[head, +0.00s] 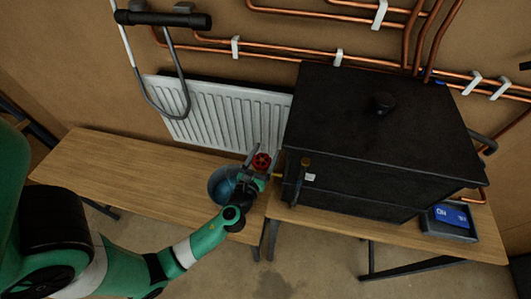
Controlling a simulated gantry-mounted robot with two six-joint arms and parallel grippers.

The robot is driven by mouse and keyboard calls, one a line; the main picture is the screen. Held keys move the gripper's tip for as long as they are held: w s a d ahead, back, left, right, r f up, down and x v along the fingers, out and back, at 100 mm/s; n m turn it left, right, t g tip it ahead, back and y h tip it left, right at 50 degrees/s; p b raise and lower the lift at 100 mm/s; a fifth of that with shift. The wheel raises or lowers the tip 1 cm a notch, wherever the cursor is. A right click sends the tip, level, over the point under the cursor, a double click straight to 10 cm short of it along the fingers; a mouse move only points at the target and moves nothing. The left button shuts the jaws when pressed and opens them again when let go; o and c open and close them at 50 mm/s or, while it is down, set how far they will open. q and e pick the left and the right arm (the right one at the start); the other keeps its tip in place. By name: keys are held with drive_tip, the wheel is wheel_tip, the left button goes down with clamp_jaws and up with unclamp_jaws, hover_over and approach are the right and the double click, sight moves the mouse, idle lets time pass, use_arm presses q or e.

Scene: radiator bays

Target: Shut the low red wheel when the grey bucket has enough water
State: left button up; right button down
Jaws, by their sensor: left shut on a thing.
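The low red wheel (262,161) sits on a small valve at the left side of the black tank (385,120), near the bench top. My left gripper (254,172) is at the wheel, shut on it as far as I can tell; the fingers partly cover it. The grey bucket (214,182) stands on the wooden bench below and left of the valve. Bluish water (226,187) shows inside it, but my gripper and wrist hide much of the bucket, so its level is hard to read. My right gripper is not in view.
A white radiator (220,115) is on the wall behind the bucket. Copper pipes (300,50) run along the wall. A dark tray with blue cards (449,222) lies right of the tank. The left bench (120,165) is clear.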

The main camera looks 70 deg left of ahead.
use_arm(q)
drive_tip(key=shift+w+d+m+t+h, duration=0.15)
drive_tip(key=shift+d+m+t+h, duration=0.5)
drive_tip(key=shift+m+h, duration=1.5)
drive_tip(key=shift+w+d+m+t+h, duration=0.15)
drive_tip(key=shift+m+t+h, duration=1.1)
drive_tip(key=shift+h, duration=1.65)
drive_tip(key=shift+w+d+m+t+h, duration=0.15)
drive_tip(key=shift+d+m+t+h, duration=0.4)
drive_tip(key=shift+m+h, duration=1.7)
drive_tip(key=shift+n+h, duration=0.25)
drive_tip(key=shift+h, duration=0.25)
drive_tip(key=o, duration=1.3)
